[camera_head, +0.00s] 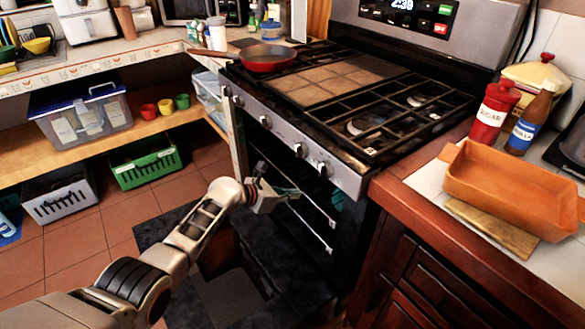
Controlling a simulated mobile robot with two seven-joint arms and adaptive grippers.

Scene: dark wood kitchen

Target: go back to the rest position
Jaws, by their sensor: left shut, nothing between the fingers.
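My left gripper (289,193) is in front of the stove (300,150), at the oven opening below the row of knobs. Its fingers look closed and I see nothing held in them. The arm comes in from the lower left. The oven door (150,232) looks lowered, with its dark inner side partly hidden behind my arm. Oven racks (318,232) show inside the opening. My right gripper is not in the picture.
An orange baking dish (510,190) stands on the right counter beside a red bottle (494,110) and a brown bottle (530,120). Storage bins and a green basket (145,163) are at left. Tiled floor (75,250) is clear at lower left.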

